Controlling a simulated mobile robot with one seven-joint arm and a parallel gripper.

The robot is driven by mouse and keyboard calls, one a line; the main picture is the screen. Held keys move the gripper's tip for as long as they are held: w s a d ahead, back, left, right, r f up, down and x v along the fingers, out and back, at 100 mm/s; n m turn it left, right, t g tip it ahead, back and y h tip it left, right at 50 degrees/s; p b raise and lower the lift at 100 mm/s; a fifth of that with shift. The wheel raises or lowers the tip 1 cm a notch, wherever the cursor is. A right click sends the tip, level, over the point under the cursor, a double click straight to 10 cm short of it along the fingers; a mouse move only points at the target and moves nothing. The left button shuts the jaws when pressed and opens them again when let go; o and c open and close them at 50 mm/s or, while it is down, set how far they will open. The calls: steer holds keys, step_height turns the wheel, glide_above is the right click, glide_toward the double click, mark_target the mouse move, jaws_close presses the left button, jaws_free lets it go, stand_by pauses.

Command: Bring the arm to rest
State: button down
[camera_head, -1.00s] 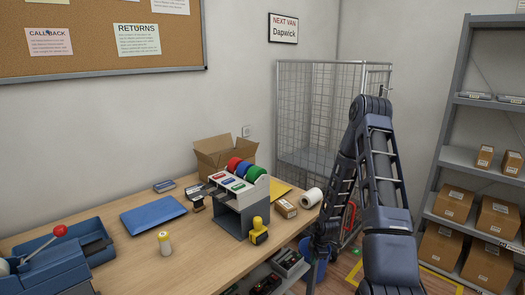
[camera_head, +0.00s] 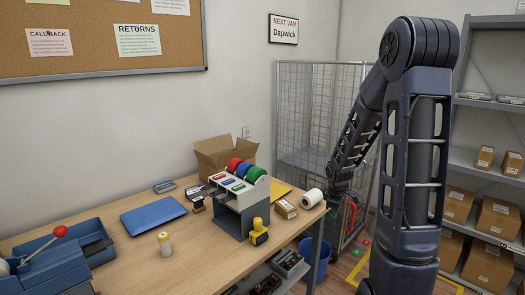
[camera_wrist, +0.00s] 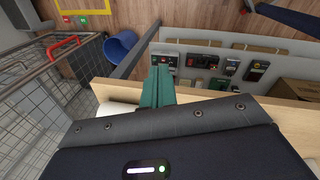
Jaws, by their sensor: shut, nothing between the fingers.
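My arm (camera_head: 415,150) stands raised at the right of the head view, bent at a high elbow. Its forearm slopes down and left to the right end of the counter. In the wrist view my gripper (camera_wrist: 160,78) shows as green fingers, closed together and empty. They point over the counter's edge, with the floor and a lower shelf beyond. I cannot make out the fingers in the head view.
The counter (camera_head: 130,265) holds a tape dispenser stand (camera_head: 238,195), a white roll (camera_head: 311,198) and a blue mailer (camera_head: 153,216). A wire cage (camera_head: 305,120) and shelving (camera_head: 480,160) stand beyond. A blue bin (camera_wrist: 121,46) is on the floor.

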steer(key=s+r+m+t, duration=0.1)
steer(key=s+r+m, duration=0.65)
steer(key=r, duration=0.75)
steer(key=s+r+m+t, duration=0.1)
steer(key=s+r, duration=0.3)
steer(key=s, duration=0.4)
steer(key=s+r+m, duration=0.3)
steer(key=s+r, duration=0.2)
steer(key=s, duration=0.3)
steer(key=shift+a+t+y, duration=0.4)
steer(key=shift+a, duration=0.05)
steer(key=shift+w, duration=0.15)
